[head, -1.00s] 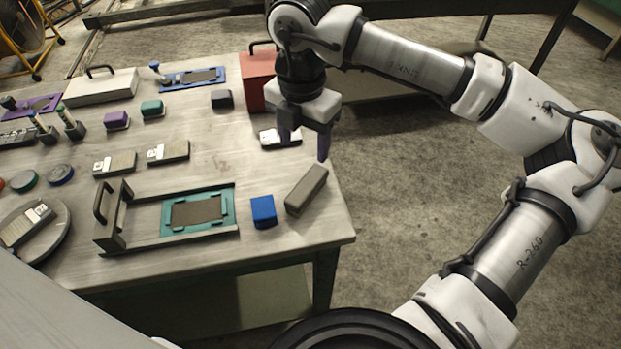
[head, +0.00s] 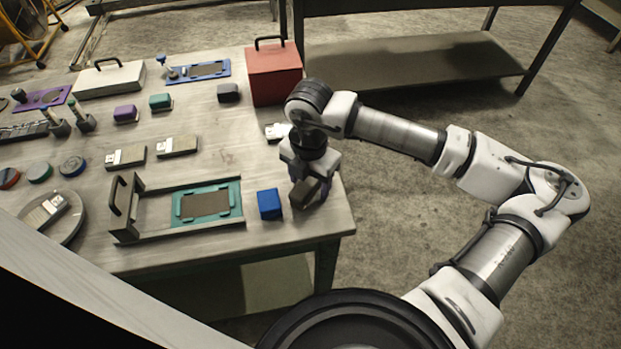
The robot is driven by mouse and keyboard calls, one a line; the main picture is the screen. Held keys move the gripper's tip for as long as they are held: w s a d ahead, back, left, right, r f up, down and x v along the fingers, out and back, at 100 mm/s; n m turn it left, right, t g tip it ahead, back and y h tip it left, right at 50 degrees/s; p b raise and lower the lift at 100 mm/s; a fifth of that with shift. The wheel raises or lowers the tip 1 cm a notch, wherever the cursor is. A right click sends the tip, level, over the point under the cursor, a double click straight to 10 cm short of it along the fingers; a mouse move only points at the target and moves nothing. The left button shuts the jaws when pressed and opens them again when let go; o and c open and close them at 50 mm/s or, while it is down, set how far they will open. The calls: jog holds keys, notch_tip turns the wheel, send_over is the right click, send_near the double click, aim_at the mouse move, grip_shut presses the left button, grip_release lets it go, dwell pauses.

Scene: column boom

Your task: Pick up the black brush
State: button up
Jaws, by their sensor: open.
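A small black block (head: 228,92) stands at the back of the table, left of the red box, shaped much like the purple and teal blocks.
A blue block (head: 270,204) stands close left of my gripper. Left of it is a handled tray (head: 125,235) with a teal frame (head: 208,204). A pale-ended block (head: 277,132) lies behind my gripper, near the red box (head: 274,75). The table's right edge is close.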

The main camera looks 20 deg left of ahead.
aim_at(310, 180)
jog(key=c, duration=1.2)
notch_tip(310, 180, up, 20)
jog(key=b, duration=0.4)
